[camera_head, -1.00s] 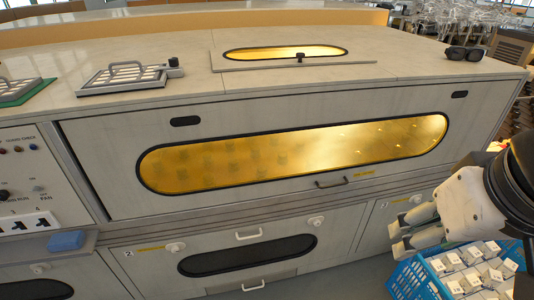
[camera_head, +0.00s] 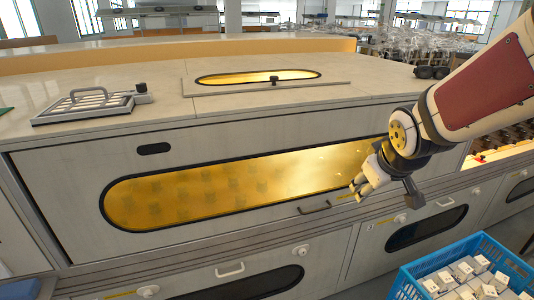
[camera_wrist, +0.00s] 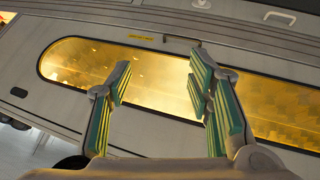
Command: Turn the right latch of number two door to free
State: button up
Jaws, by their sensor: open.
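Number two door (camera_head: 215,290) is the lower front panel at the bottom left, with a dark oval window and a white handle (camera_head: 230,270). Its right latch (camera_head: 301,250), a small pale knob, sits at the door's upper right. Its left latch (camera_head: 148,291) is near the bottom edge. In the wrist view the right latch (camera_wrist: 201,3) is cut by the top edge, beside the white handle (camera_wrist: 280,18). My gripper (camera_head: 361,191) is open and empty, in front of the big amber window, above and right of the right latch. Its green-padded fingers (camera_wrist: 160,78) show nothing between them.
The big upper door has a dark handle (camera_head: 314,208) just left of my gripper. Number three door (camera_head: 428,232) lies to the right. A blue crate (camera_head: 405,285) of small boxes stands at the lower right. A framed tray (camera_head: 88,105) lies on top at left.

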jog(key=w+d+f+n+t+y+b, duration=0.1)
jog(key=w+f+n+b, duration=0.1)
jog(key=w+f, duration=0.6)
jog(key=w+f+n+t+y+b, duration=0.15)
jog(key=w+f, duration=0.25)
jog(key=f, duration=0.8)
jog(key=w+d+f+n+t+y+b, duration=0.1)
jog(key=w+f+b, duration=0.1)
jog(key=w+f, duration=0.65)
jog(key=t+y+b, duration=0.3)
jog(key=b, duration=0.1)
send_near(303, 254)
jog(key=w+d+r, duration=0.1)
jog(key=d+r, duration=0.2)
jog(key=r, duration=0.2)
jog(key=s+a+f+m+t+b, duration=0.2)
jog(key=s+f+t, duration=0.2)
jog(key=s+f, duration=0.3)
jog(key=b+x, duration=0.1)
jog(key=x, duration=0.3)
jog(key=f+x, duration=0.1)
jog(key=x, duration=0.4)
jog(key=b+x, duration=0.1)
jog(key=x, duration=0.4)
jog(key=shift+f+b, duration=0.25)
jog(key=shift+b, duration=0.1)
grip_shut()
